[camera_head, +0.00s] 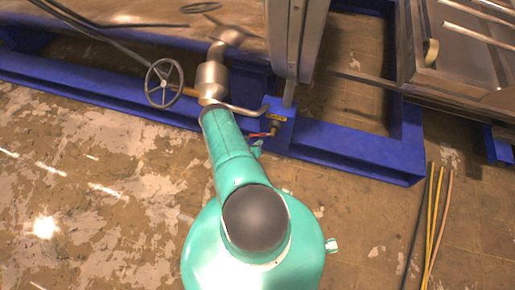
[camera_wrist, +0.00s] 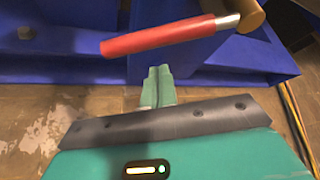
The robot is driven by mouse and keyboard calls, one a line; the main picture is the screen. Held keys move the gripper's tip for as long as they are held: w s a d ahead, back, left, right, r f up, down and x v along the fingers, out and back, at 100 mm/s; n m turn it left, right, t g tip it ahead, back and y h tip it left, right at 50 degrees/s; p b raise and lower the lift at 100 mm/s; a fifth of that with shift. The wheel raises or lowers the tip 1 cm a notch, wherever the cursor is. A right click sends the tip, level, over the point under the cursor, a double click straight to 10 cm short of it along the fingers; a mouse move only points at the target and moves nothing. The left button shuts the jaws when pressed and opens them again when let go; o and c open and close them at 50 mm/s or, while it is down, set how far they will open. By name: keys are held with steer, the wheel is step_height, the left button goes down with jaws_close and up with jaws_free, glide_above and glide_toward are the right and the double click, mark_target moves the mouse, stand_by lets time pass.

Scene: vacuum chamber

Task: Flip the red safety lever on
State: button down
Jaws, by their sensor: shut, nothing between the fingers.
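The red safety lever (camera_wrist: 158,37) lies nearly level across the upper middle of the wrist view, its right end joined to a metal stem and a brass-coloured fitting (camera_wrist: 242,14). In the head view the lever (camera_head: 258,135) is a small red strip beside the blue frame, partly hidden by my arm. My gripper (camera_wrist: 157,72) is shut and empty, its fingertips just below the lever in the wrist picture. Whether they touch it I cannot tell. In the head view my gripper (camera_head: 257,147) shows only as a small teal part near the lever.
A blue frame (camera_head: 350,150) runs along the floor behind the lever. A handwheel (camera_head: 164,83) and a metal valve body (camera_head: 212,80) stand to the left. Several thin rods (camera_head: 433,220) lie at the right. The stained floor (camera_head: 90,190) at left is clear.

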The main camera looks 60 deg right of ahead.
mark_target(258, 135)
steer(key=shift+w+d+r, duration=0.1)
steer(key=shift+w+r, duration=0.2)
steer(key=shift+r, duration=0.25)
steer(key=shift+w+d+r, duration=0.1)
steer(key=shift+w+r, duration=0.2)
steer(key=shift+r, duration=0.25)
